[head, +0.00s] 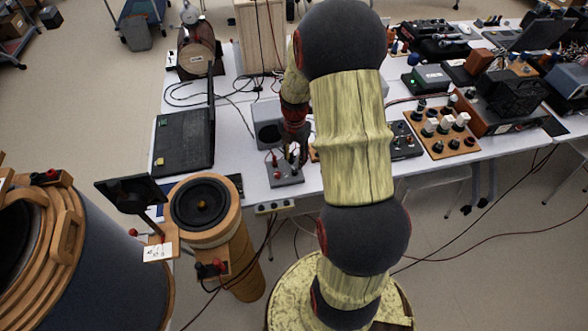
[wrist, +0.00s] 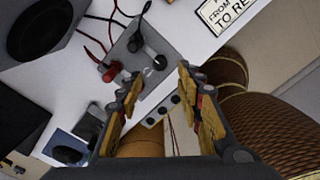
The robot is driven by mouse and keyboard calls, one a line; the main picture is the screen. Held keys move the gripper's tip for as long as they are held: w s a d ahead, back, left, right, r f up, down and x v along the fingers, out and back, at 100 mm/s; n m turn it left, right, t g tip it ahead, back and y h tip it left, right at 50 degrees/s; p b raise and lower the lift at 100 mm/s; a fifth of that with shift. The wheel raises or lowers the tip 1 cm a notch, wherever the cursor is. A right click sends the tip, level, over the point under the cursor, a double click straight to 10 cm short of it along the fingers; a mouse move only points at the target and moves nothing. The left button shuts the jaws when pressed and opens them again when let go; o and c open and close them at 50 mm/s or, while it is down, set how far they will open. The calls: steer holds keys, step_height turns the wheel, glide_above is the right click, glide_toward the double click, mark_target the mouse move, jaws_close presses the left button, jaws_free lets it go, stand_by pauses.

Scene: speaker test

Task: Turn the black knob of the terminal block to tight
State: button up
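The terminal block is a small grey box (head: 284,176) at the front edge of the white table in the head view. I see no contact with the black knob.
A laptop (head: 184,140) stands left of the block, and a grey speaker box (head: 268,124) stands behind it. A wooden board with several knobs (head: 440,132) lies to the right. A round speaker on a wooden tube (head: 201,204) stands in front. Loose cables cross the table.

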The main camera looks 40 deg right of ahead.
mark_target(295, 170)
step_height(295, 170, down, 7)
steer(key=shift+r+b, duration=0.1)
steer(key=shift+b, duration=0.75)
steer(key=shift+c, duration=0.9)
steer(key=c, duration=0.7)
jaws_close()
